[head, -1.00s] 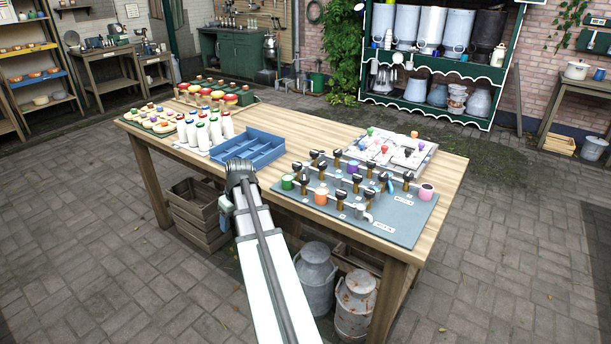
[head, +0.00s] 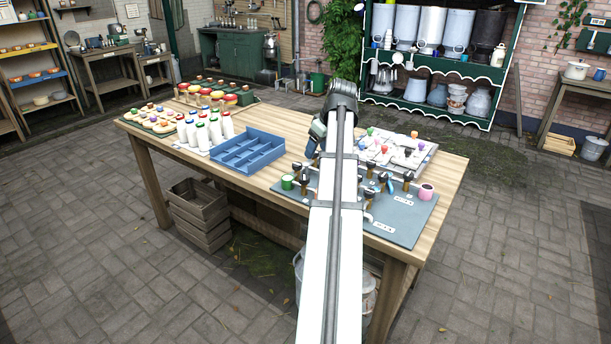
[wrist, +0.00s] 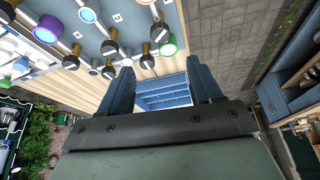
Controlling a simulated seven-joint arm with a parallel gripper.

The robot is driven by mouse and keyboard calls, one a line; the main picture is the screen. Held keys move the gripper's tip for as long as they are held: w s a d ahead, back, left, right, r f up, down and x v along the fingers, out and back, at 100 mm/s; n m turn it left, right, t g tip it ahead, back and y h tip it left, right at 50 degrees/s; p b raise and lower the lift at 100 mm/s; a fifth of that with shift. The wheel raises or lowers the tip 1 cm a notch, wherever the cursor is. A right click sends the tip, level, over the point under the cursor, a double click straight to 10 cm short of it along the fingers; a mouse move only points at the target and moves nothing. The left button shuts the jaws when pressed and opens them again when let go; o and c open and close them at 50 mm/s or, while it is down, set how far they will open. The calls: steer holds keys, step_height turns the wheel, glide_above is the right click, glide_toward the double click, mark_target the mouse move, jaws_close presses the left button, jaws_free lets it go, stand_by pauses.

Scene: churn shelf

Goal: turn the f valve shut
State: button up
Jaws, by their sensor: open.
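The grey valve board (head: 405,225) lies on the right part of the wooden table, with several brass valves with black handles, such as one (head: 408,178). My arm crosses in front of the board and hides its middle valves. In the wrist view, several black-handled valves (wrist: 158,32) show at the upper left, with small white labels too small to read. I cannot tell which valve is f. My gripper (wrist: 162,88) is open and empty, its two dark blue fingers apart from the valves. In the head view it hangs above the board's left part.
Coloured parts stand among the valves: a green one (head: 287,182) and a pink one (head: 426,191). A blue divided tray (head: 247,152) lies left of the board, with white bottles (head: 215,130) beyond it. A pale tray (head: 425,160) of coloured knobs lies behind the board.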

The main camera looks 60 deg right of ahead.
mark_target(304, 177)
steer(key=x, duration=1.3)
steer(key=shift+f, duration=0.3)
steer(key=c, duration=1)
steer(key=shift+c, duration=0.2)
steer(key=shift+a+m, duration=0.1)
steer(key=shift+m, duration=0.3)
steer(key=m+h, duration=0.1)
steer(key=m, duration=0.1)
steer(key=shift+w+a+m, duration=0.1)
steer(key=shift+m, duration=0.2)
steer(key=shift+m+g+h, duration=0.6)
steer(key=shift+m+h, duration=0.2)
steer(key=shift+m, duration=1.1)
